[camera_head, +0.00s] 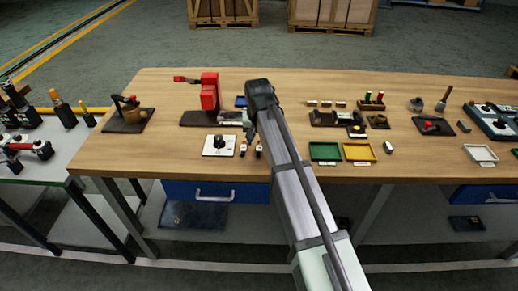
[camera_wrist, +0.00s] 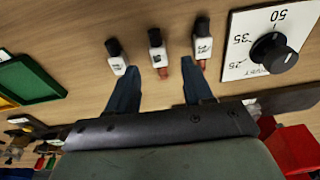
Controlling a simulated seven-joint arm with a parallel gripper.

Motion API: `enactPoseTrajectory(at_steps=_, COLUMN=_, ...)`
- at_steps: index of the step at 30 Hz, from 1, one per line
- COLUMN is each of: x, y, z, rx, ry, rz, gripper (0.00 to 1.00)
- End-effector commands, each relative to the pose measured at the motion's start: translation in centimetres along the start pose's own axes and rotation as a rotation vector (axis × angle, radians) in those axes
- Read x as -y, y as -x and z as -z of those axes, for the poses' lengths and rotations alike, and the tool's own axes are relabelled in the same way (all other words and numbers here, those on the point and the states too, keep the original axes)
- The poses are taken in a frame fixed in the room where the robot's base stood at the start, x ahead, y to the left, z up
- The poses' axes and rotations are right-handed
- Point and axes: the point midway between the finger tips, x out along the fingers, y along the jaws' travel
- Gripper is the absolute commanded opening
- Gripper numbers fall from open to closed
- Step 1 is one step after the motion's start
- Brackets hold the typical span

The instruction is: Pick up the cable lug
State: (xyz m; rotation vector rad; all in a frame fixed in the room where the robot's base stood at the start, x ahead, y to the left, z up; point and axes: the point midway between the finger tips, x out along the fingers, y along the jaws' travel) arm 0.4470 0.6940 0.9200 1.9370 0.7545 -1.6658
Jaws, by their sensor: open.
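Three look-alike pieces, each with a black end, a white labelled body and a reddish-brown tip, lie in a row in the wrist view. They look like cable lugs: the left lug (camera_wrist: 116,58), the middle lug (camera_wrist: 157,45) and the right lug (camera_wrist: 202,45). Their labels are too small to read. My gripper (camera_wrist: 160,66) is open, its fingers pointing at the row. The middle lug's brown tip shows between the fingertips; the right lug's tip is close to the right fingertip. I cannot tell the height of the fingers. In the head view, my arm covers part of the row.
A white dial plate with a black knob (camera_wrist: 272,55) is right of the lugs. A red-headed tool (camera_head: 209,92) stands behind. A green tray (camera_head: 325,152) and a yellow tray (camera_head: 359,153) lie to the right. The bench (camera_head: 150,92) has bare wood at its back left.

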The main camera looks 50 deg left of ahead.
Motion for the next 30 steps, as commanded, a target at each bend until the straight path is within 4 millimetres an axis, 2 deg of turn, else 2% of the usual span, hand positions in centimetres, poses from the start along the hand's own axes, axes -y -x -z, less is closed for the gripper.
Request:
enactPoseTrajectory(at_steps=3, x=0.0, y=-1.7, z=0.0, rx=0.001, ry=0.0, rz=0.0, gripper=0.51)
enactPoseTrajectory(at_steps=6, x=0.0, y=-2.5, z=0.0, rx=0.001, ry=0.0, rz=0.0, gripper=0.51)
enactPoseTrajectory(at_steps=14, x=0.0, y=-2.7, z=0.1, rx=0.0, ry=0.0, rz=0.0, gripper=0.5)
enactPoseTrajectory(at_steps=30, x=0.0, y=-2.7, z=0.1, rx=0.0, ry=0.0, rz=0.0, gripper=0.0)
